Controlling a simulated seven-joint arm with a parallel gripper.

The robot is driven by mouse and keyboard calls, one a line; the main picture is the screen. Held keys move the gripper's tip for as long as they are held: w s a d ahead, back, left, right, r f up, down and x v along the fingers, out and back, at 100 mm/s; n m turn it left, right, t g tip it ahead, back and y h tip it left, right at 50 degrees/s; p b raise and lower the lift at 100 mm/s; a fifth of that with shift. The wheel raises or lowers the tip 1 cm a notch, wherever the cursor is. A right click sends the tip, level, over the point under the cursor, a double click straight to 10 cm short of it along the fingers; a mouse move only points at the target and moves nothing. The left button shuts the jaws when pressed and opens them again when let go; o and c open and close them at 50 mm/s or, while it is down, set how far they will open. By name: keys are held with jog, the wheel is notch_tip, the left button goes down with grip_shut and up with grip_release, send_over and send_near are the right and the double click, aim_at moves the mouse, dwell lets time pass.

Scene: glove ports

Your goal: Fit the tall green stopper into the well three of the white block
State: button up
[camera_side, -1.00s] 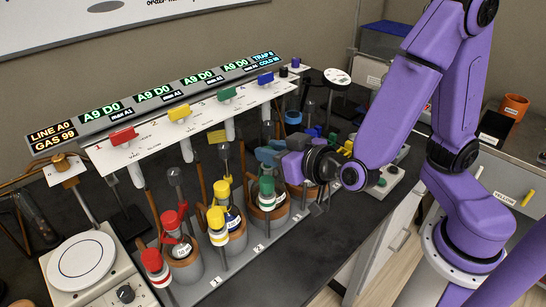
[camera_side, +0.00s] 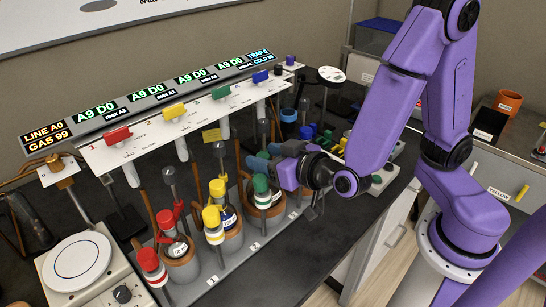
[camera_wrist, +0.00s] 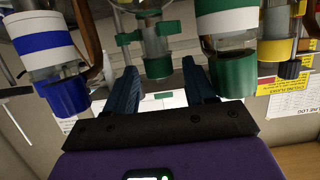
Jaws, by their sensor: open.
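A green-and-white stopper-like cap (camera_side: 261,184) stands upright at the third place of the row, in front of a glass flask. It also shows in the wrist view (camera_wrist: 232,72), just right of the right finger. My gripper (camera_side: 262,160) is open beside the glass neck behind it. In the wrist view its blue fingers (camera_wrist: 160,92) are apart, with a clear glass neck with a green clip (camera_wrist: 158,42) in line with the gap. I cannot tell contact. No separate white block with wells is clear; a long white numbered panel (camera_side: 147,138) runs above the row.
Red-and-white (camera_side: 151,266) and yellow-and-white (camera_side: 213,226) caps stand left along the row; a blue-and-white cap (camera_wrist: 45,45) is left in the wrist view. A hotplate (camera_side: 79,264) sits far left. Bare dark bench (camera_side: 345,235) lies in front.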

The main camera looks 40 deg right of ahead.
jog(key=v, duration=1.7)
jog(key=s+a+f+n+g+y, duration=0.25)
jog(key=a+g+y, duration=0.4)
jog(key=a, duration=0.35)
jog(key=s+d+f+n+g, duration=0.1)
jog(key=s+d+n+g, duration=0.4)
jog(key=n+g, duration=0.3)
jog(key=shift+d, duration=0.35)
jog(key=shift+o, duration=0.6)
jog(key=w+d+n+h, duration=0.1)
jog(key=d+h, duration=0.2)
jog(key=d, duration=0.4)
jog(key=w+d+f+n+h, duration=0.1)
jog(key=d+h, duration=0.2)
jog(key=d, duration=0.4)
jog(key=shift+w+d, duration=0.3)
jog(key=shift+w, duration=0.05)
jog(key=shift+f, duration=0.15)
